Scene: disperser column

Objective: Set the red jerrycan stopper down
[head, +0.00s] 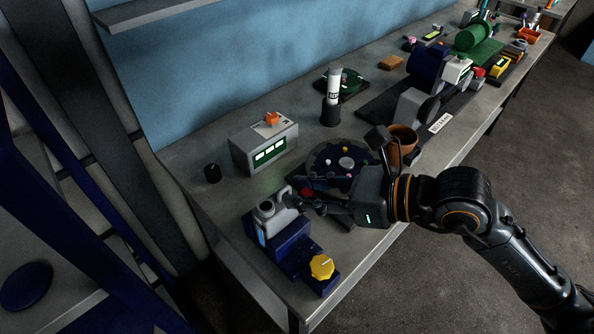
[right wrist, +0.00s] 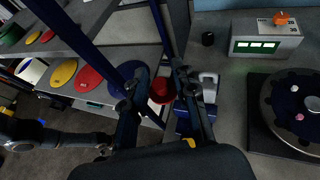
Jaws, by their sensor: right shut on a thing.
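My right gripper (head: 310,202) comes in from the right and is shut above the bench, beside the jerrycan. In the right wrist view the red stopper (right wrist: 161,89) sits between its two fingers. In the head view the fingers largely hide the stopper. The pale grey jerrycan (head: 270,213) stands upright on a blue stepped stand (head: 288,250) near the bench's front corner. It also shows in the right wrist view (right wrist: 209,84), just right of the fingers.
A yellow knob (head: 321,267) sits on the stand's low front step. A dark round carousel (head: 325,160), a grey box with green displays (head: 264,147) and a small black cap (head: 212,173) are nearby. Bare bench (head: 196,150) shows left of the box. Coloured discs lie on shelving in the right wrist view.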

